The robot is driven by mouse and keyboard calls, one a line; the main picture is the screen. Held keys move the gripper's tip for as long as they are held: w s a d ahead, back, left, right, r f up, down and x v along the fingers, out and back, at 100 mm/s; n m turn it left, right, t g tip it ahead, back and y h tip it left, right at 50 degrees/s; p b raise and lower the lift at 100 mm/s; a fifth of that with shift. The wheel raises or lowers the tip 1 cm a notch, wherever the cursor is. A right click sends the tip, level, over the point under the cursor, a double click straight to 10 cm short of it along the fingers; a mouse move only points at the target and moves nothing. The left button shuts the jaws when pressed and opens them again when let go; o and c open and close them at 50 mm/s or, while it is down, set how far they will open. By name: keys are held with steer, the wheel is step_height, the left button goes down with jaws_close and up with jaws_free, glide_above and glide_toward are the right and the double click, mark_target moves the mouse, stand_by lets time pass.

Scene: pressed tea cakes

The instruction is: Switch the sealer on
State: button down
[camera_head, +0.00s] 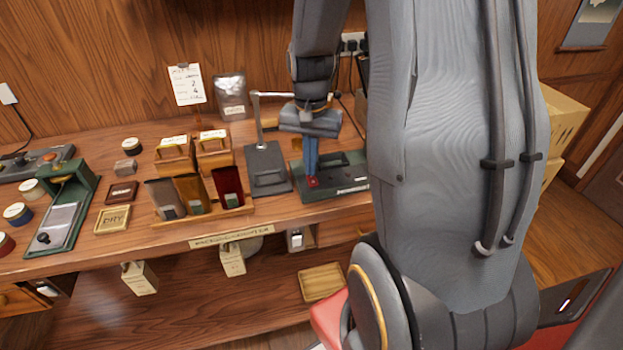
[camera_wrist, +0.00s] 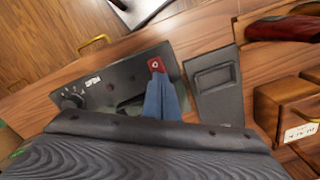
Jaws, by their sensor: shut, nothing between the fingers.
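The sealer (camera_head: 345,168) appears to be the dark, green-edged unit on the bench's right part. Its dark top panel (camera_wrist: 125,62) fills the left middle of the wrist view, with a round dial (camera_wrist: 72,98) and a label too blurred to read. A small red switch (camera_wrist: 156,64) with a pale mark sits near one end of the panel; it also shows in the head view (camera_head: 312,182). My gripper (camera_head: 311,174) points down with its blue fingers shut and empty. The fingertips (camera_wrist: 159,77) are right at the red switch; I cannot tell whether they touch it. The switch's position is unclear.
A black stand with a grey lever arm (camera_head: 267,168) stands just left of the sealer. A wooden rack (camera_head: 205,220) with several pouches is further left. Cardboard boxes (camera_head: 563,118) stand at the right. My arm hides the bench's right end.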

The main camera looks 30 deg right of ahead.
steer(key=shift+f, duration=0.45)
steer(key=shift+r, duration=0.1)
step_height(320, 180, up, 7)
steer(key=p, duration=0.5)
steer(key=shift+p, duration=0.4)
stand_by(0.5)
steer(key=s+a+f+n+b, duration=0.2)
steer(key=s+a+n+b, duration=0.1)
steer(key=a, duration=0.3)
steer(key=s+a+f+n+t+b, duration=0.1)
steer(key=s+a+f+n+b, duration=0.1)
steer(key=s+a+n+b, duration=0.2)
steer(key=a+n, duration=0.2)
steer(key=a, duration=0.1)
steer(key=shift+s, duration=0.3)
